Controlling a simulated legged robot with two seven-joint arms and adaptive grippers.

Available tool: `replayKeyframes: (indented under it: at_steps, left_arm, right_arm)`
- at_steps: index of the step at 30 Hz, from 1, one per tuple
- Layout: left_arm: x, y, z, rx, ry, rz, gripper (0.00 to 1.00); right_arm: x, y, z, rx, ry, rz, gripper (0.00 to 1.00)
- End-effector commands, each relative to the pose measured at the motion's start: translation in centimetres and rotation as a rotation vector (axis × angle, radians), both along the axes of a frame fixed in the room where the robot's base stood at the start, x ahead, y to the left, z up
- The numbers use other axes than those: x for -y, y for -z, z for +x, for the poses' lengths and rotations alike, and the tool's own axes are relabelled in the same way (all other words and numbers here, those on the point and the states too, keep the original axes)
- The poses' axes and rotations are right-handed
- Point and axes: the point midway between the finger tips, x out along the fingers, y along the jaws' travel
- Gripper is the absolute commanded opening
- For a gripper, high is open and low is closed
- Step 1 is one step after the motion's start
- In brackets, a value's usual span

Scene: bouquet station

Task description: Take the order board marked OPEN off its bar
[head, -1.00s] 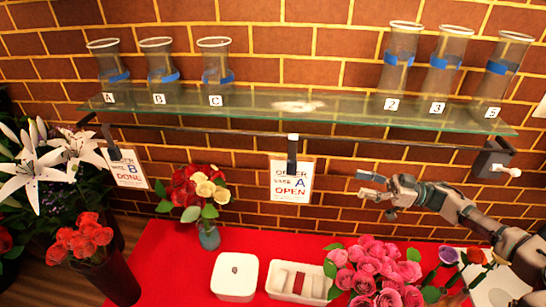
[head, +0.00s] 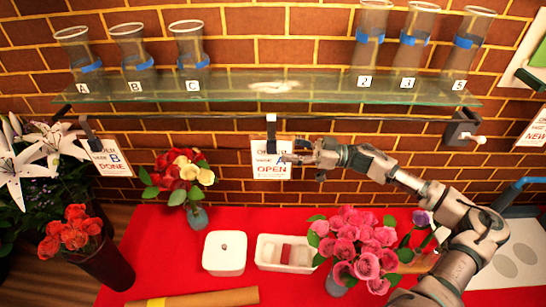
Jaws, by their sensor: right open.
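The order board marked OPEN (head: 270,173) is a white card with "A" in blue and "OPEN" in red. It hangs by a black clip (head: 271,130) from the dark bar (head: 360,117) under the glass shelf. My right gripper (head: 295,158) is open at the board's right edge, with its fingertips overlapping that edge in the picture. I cannot tell whether they touch the card. My left gripper is out of view.
Glass vases (head: 188,50) stand on the shelf (head: 270,88) above. Another board marked DONE (head: 107,158) hangs at the left. Below, a red table (head: 160,245) holds a white box (head: 224,252), a divided tray (head: 262,248) and pink roses (head: 355,240).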

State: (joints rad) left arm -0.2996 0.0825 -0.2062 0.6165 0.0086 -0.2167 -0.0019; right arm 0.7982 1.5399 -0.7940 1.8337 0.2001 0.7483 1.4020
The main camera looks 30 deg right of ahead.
Motion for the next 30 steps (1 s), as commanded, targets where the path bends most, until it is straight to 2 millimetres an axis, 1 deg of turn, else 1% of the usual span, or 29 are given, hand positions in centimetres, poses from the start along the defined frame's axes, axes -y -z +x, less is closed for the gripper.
replayKeyframes:
  at_steps: [1,3,6,9,14,15,17,18,20,21,22,30]
  left_arm:
    - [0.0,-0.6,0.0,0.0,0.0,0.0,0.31]
    - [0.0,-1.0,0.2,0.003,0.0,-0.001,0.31]
    - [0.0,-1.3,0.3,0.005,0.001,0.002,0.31]
    - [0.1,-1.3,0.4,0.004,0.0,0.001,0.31]
    - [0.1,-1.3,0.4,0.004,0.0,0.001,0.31]
    - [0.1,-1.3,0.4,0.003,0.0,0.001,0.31]
    - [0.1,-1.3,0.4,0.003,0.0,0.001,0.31]
    - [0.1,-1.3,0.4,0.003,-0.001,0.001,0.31]
    - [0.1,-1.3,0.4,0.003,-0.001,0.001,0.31]
    - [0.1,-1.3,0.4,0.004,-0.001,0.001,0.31]
    - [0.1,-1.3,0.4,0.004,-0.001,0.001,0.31]
    - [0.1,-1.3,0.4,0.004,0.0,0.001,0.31]
  right_arm:
    - [-0.9,-0.6,0.2,0.003,-0.006,0.002,0.59]
    - [-1.9,-0.8,0.7,0.002,-0.004,0.004,0.59]
    - [-2.8,-0.9,1.4,0.002,-0.003,0.002,0.59]
    - [-3.1,-0.7,1.6,-0.001,0.0,0.001,0.59]
    - [-3.1,-0.6,1.6,-0.001,0.0,0.001,0.59]
    - [-3.1,-0.6,1.6,-0.001,0.0,0.001,0.57]
    - [-3.0,-0.6,1.6,-0.001,0.0,0.001,0.42]
    - [-3.0,-0.6,1.6,-0.001,0.0,0.001,0.32]
    - [-3.0,-0.6,1.6,-0.002,0.0,0.001,0.17]
    - [-3.1,-0.6,1.6,-0.002,0.0,0.001,0.07]
    - [-3.0,-0.6,1.6,-0.002,0.0,0.001,0.0]
    - [-3.1,-0.7,1.7,-0.002,0.001,0.001,0.0]
